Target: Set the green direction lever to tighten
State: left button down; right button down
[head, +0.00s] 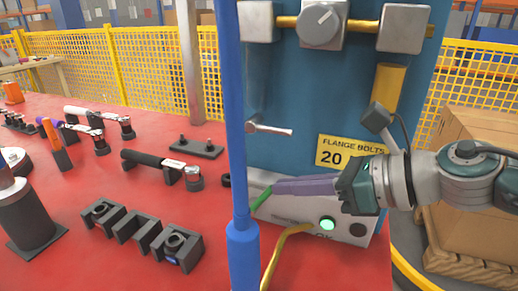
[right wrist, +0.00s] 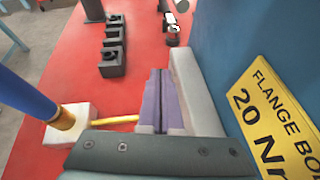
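The green direction lever (head: 262,198) is a short green bar at the left end of the white control box (head: 352,229), on the front of the blue panel. It slants up to the right. My right gripper (head: 276,188) reaches in from the right, its purple fingertips right at the lever's upper end; I cannot tell whether they touch. In the right wrist view the two purple fingers (right wrist: 159,82) lie side by side with only a thin line between them, so the gripper is shut. No lever shows between them there. My left gripper is out of view.
A blue upright tube (head: 234,120) stands just left of the lever, with a yellow hose (head: 275,257) below. A yellow "FLANGE BOLTS 20" sign (head: 338,151) is above the gripper. Black blocks (head: 135,230) and several tools lie on the red table (head: 75,272).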

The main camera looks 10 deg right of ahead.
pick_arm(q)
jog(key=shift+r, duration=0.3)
pick_arm(e)
jog(key=shift+w+a+r, duration=0.25)
jog(key=shift+a+r, duration=0.1)
jog(key=shift+a, duration=0.15)
